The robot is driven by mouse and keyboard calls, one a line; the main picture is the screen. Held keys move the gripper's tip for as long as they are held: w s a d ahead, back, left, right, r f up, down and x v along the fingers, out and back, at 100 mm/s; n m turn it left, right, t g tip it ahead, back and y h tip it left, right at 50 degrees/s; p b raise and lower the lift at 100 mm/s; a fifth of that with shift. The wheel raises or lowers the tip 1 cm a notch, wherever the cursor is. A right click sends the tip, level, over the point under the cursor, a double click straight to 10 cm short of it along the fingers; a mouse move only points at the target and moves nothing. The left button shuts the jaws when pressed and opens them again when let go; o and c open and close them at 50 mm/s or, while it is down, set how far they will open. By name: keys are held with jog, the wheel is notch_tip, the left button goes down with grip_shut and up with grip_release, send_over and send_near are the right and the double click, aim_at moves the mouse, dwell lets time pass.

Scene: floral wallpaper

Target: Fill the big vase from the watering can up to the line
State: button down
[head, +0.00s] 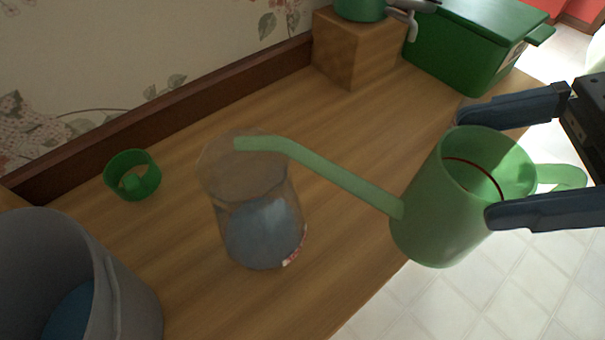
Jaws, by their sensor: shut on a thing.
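The light green watering can (440,215) is held between the two dark fingers of my gripper (480,166), which reach around its body from the right. The can looks slightly tilted, with its long spout pointing left. The spout tip appears over the mouth of the clear glass vase (213,195). The vase stands upright on the wooden counter and holds bluish water in its lower part. A red and white mark shows low on its right side. No stream from the spout can be made out. A dark red line curves inside the can; its water level is unclear.
A grey bucket (130,290) with blue liquid stands front left. A wooden block (350,55) bears a green object (360,8). A green lidded box (455,50) stands back right. The counter's front edge drops to tiled floor.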

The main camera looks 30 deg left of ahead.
jog(key=shift+f, duration=0.1)
jog(key=shift+r+p, duration=1.9)
jog(key=shift+r, duration=0.55)
